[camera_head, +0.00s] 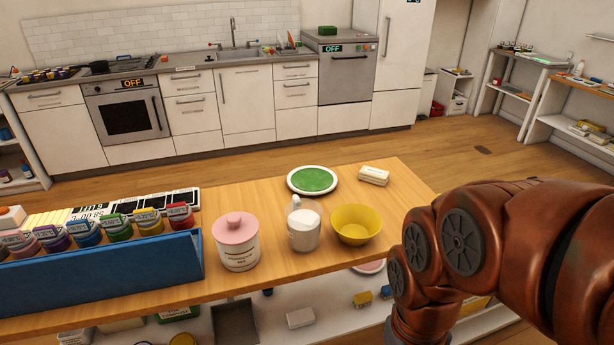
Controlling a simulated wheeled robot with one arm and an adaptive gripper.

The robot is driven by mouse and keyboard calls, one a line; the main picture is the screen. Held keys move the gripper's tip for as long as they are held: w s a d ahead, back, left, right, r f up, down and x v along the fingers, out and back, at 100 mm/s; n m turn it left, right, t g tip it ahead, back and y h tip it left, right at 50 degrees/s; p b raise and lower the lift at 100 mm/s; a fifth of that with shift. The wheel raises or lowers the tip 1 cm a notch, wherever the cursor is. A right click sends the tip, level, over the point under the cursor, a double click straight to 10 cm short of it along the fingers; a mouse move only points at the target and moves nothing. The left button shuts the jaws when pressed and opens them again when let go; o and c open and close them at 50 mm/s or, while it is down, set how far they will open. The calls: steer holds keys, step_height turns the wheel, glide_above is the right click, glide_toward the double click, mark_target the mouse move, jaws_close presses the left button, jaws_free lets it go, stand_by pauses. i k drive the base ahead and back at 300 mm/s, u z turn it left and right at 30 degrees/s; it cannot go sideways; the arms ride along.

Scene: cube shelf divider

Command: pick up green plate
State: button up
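The green plate (313,180) has a green centre and a white rim. It lies flat near the back edge of the wooden tabletop (275,262), right of the middle of the picture. My reddish-brown arm comes in at the right, in front of the tabletop's right end. My gripper cannot be seen, so its state and place are hidden. Nothing covers the plate.
A white cup (304,232), a yellow bowl (356,224) and a pink-lidded jar (237,245) stand in front of the plate. A small white block-like item (373,175) lies right of it. A blue rack (105,275) of bottles fills the left.

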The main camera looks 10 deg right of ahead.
mark_target(308, 179)
steer(key=k, duration=0.6)
steer(key=z, duration=0.25)
steer(key=i, duration=1.55)
steer(key=u, duration=0.55)
